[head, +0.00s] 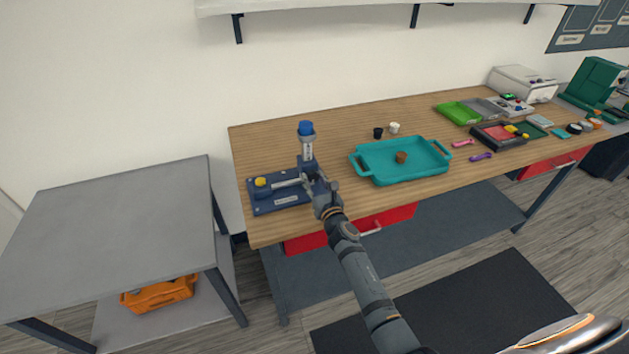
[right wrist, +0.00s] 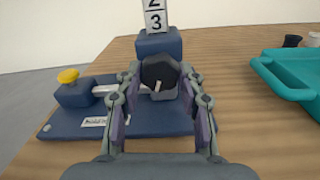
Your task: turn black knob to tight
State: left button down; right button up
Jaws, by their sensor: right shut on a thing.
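The black knob (right wrist: 161,70) sits on the near side of a navy blue fixture (right wrist: 155,124), with a pale pointer mark on it. My right gripper (right wrist: 160,78) is shut on the knob, one finger on each side. In the head view my right gripper (head: 322,188) reaches the fixture (head: 282,201) from the front and mostly hides the knob. The fixture has a yellow knob (head: 261,182) at its left and an upright column with a blue cap (head: 306,128). The column shows the numbers 2 and 3 in the right wrist view. My left gripper is not in view.
The fixture stands at the left end of a wooden bench (head: 345,130). A teal tray (head: 428,172) holding a small brown piece lies to its right. Black (head: 378,133) and white (head: 394,128) cups stand behind the tray. A grey table (head: 110,220) is at the left.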

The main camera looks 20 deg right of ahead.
jog(key=m, duration=0.9)
jog(key=shift+a, duration=0.1)
jog(key=m, duration=0.4)
jog(key=shift+p, duration=0.35)
jog(key=m, duration=0.5)
jog(key=shift+r, duration=0.1)
jog(key=m+p, duration=0.1)
jog(key=m, duration=0.2)
jog(key=shift+m, duration=0.3)
jog(key=m+p, duration=0.1)
jog(key=m, duration=0.2)
jog(key=shift+r+m, duration=0.1)
jog(key=shift+m, duration=0.2)
jog(key=m+p, duration=0.1)
jog(key=m, duration=0.3)
jog(key=shift+p, duration=0.35)
jog(key=shift+m+p, duration=0.55)
jog(key=shift+m, duration=1.15)
